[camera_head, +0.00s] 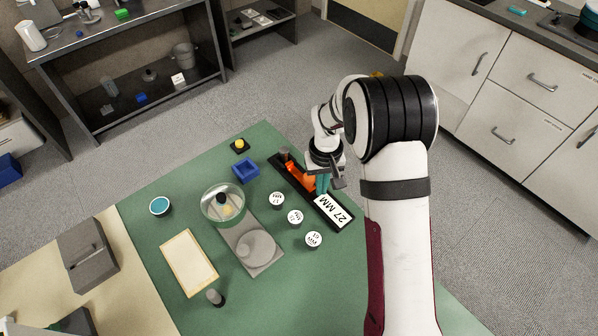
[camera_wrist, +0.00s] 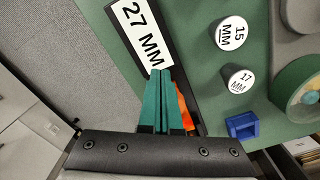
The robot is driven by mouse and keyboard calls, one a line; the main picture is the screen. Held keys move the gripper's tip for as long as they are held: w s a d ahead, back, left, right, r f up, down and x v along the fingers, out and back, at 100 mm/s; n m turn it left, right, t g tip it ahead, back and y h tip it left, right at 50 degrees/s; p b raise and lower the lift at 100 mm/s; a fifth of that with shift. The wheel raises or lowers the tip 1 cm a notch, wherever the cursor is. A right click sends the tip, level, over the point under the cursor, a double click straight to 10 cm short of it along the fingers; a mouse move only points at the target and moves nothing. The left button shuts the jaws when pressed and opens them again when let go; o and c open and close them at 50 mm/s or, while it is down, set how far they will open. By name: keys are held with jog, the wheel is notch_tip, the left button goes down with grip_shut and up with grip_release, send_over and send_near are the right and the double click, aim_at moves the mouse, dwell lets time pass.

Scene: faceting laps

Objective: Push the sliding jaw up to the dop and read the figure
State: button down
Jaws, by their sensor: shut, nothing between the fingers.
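A long black gauge (camera_head: 276,173) lies on the green table. An orange sliding jaw (camera_head: 302,179) sits on it, and a small grey cylinder that looks like the dop (camera_head: 285,153) stands at its far end. I cannot tell whether jaw and cylinder touch. A white plate reading "27 MM" (camera_head: 333,210) is at the gauge's near end; it is also clear in the wrist view (camera_wrist: 141,33). My gripper (camera_head: 322,186) has teal fingers shut and empty, pointing down beside the orange jaw on the plate side. In the wrist view the fingers (camera_wrist: 160,73) partly hide the jaw (camera_wrist: 184,105).
Three white-topped round pieces stand left of the gauge; two read "15 MM" (camera_wrist: 229,34) and "17 MM" (camera_wrist: 239,80). A blue box (camera_head: 246,170), a yellow button (camera_head: 240,146), a clear-covered lap (camera_head: 222,204), a grey plate (camera_head: 240,240) and a cream tray (camera_head: 188,263) lie further left.

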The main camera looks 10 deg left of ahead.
jog(key=shift+w+a, duration=1)
jog(key=shift+s+d, duration=0.55)
notch_tip(320, 180, up, 7)
dwell(0.5)
